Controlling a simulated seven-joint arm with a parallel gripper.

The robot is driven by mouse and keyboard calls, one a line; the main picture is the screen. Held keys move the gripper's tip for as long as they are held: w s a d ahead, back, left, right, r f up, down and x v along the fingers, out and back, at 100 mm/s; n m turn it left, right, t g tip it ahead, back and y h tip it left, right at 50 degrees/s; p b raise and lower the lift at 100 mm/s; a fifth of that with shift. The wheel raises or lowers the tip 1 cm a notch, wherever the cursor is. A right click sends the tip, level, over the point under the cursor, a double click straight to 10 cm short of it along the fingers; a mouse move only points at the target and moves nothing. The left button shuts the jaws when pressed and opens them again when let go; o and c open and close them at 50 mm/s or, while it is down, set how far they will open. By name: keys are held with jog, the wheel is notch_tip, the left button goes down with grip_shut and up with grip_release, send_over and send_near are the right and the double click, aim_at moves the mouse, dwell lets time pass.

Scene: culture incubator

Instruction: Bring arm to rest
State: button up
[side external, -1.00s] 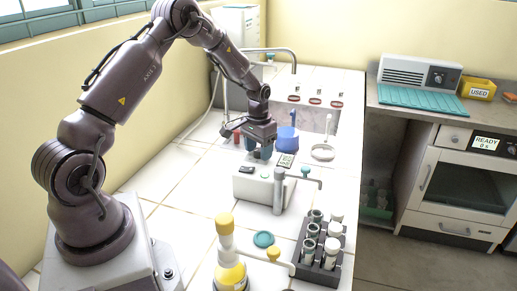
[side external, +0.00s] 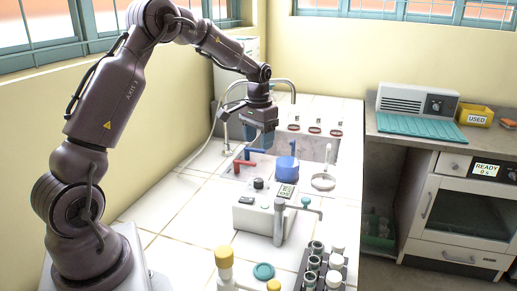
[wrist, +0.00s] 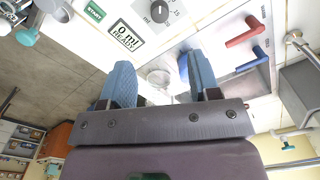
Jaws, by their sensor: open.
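My gripper (side external: 267,140) hangs above the back part of the white dispenser (side external: 262,212) on the tiled bench, clear of it. In the wrist view its two blue ribbed fingers (wrist: 158,80) are apart, with nothing gripped between them. The arm reaches up from its base at left and bends down toward the bench. The dispenser shows in the wrist view with a dial, a START button and a display (wrist: 125,36) reading 0 ml READY.
A blue container (side external: 287,168), red and blue taps and a sink lie behind the dispenser. A tube rack (side external: 322,270), teal lid (side external: 263,271) and yellow-capped bottle (side external: 224,262) stand in front. An incubator (side external: 467,208) reading READY stands at right. Left bench tiles are clear.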

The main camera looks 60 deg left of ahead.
dwell(0.4)
jog(key=s+d+r+m+t, duration=0.1)
jog(key=s+d+r+t, duration=0.1)
jog(key=s+d+r, duration=0.2)
jog(key=s+d+r+m+t, duration=0.1)
jog(key=s+d+r, duration=0.4)
jog(key=s+d, duration=0.5)
jog(key=s+d+r+m+t, duration=0.1)
jog(key=s+d+r+t, duration=0.1)
jog(key=s+d+r, duration=0.2)
jog(key=s+d, duration=0.3)
jog(key=d, duration=0.1)
jog(key=shift+s+r+t, duration=0.25)
jog(key=shift+s+t, duration=0.05)
jog(key=shift+s, duration=0.05)
